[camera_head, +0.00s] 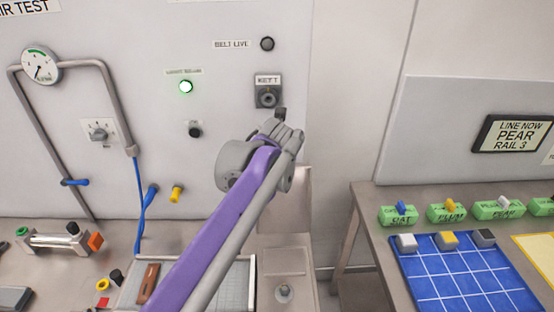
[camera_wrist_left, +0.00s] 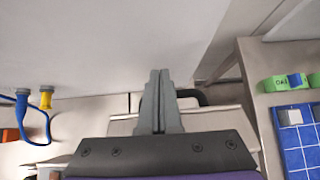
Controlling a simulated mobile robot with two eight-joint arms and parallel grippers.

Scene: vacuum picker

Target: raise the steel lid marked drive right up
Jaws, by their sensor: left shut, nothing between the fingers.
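A plain steel plate (camera_head: 288,215), which looks like the lid, stands steeply up behind my left arm, above a steel box top. My arm hides part of it, and I can read no drive marking. In the left wrist view a steel panel (camera_wrist_left: 215,121) lies behind the fingers, with a dark bar handle (camera_wrist_left: 192,95) beside them. My left gripper (camera_head: 280,112) is shut and empty, in front of the wall below the key switch. Its closed fingers also show in the left wrist view (camera_wrist_left: 158,78); whether they touch the handle I cannot tell. My right gripper is out of view.
A knob (camera_head: 284,291) sits on the bench front. Right is a table with a blue gridded mat (camera_head: 460,275) and green blocks (camera_head: 446,212). A gap separates table and bench.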

